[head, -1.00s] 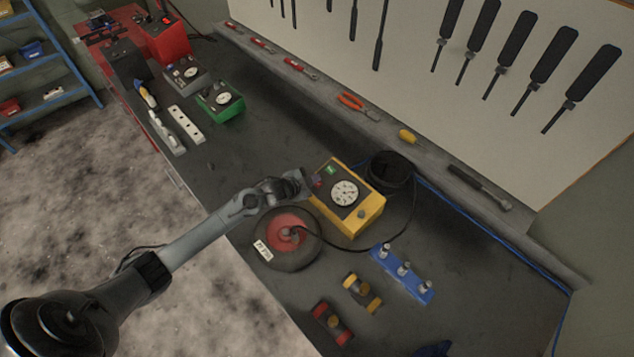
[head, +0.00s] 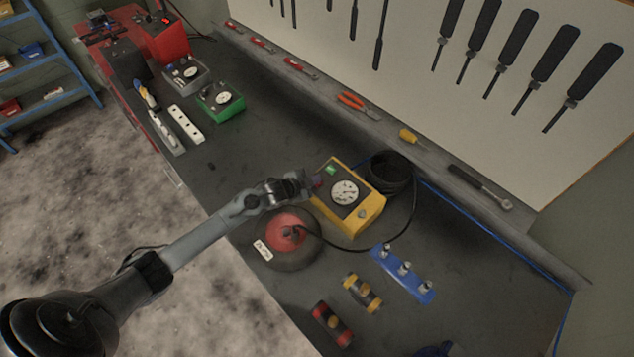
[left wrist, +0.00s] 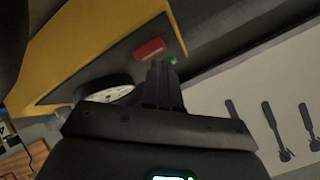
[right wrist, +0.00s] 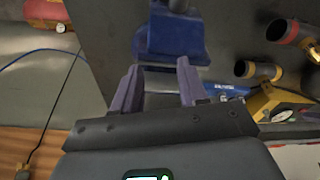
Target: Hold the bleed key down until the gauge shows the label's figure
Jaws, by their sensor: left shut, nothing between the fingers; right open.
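A yellow box (head: 368,218) with a round white gauge (head: 345,193) stands on the bench in the head view. A green patch (head: 331,169) shows on its dark face. In the left wrist view a red key (left wrist: 148,50) sits on that face, beyond the partly hidden gauge (left wrist: 110,93). My left gripper (left wrist: 163,72) is shut and empty, its tips close to the red key; I cannot tell if they touch. A black wheel with a red hub (head: 287,231) bears a white label (head: 263,250), too small to read. My right gripper (right wrist: 158,85) is open and empty.
A black hose runs from the wheel to a dark coil (head: 388,176) behind the box. A blue rack (head: 402,273) and two small cylinder pieces (head: 362,293) lie to the right. A blue fixture (right wrist: 170,40) is ahead of my right gripper. A green box (head: 221,101) stands farther left.

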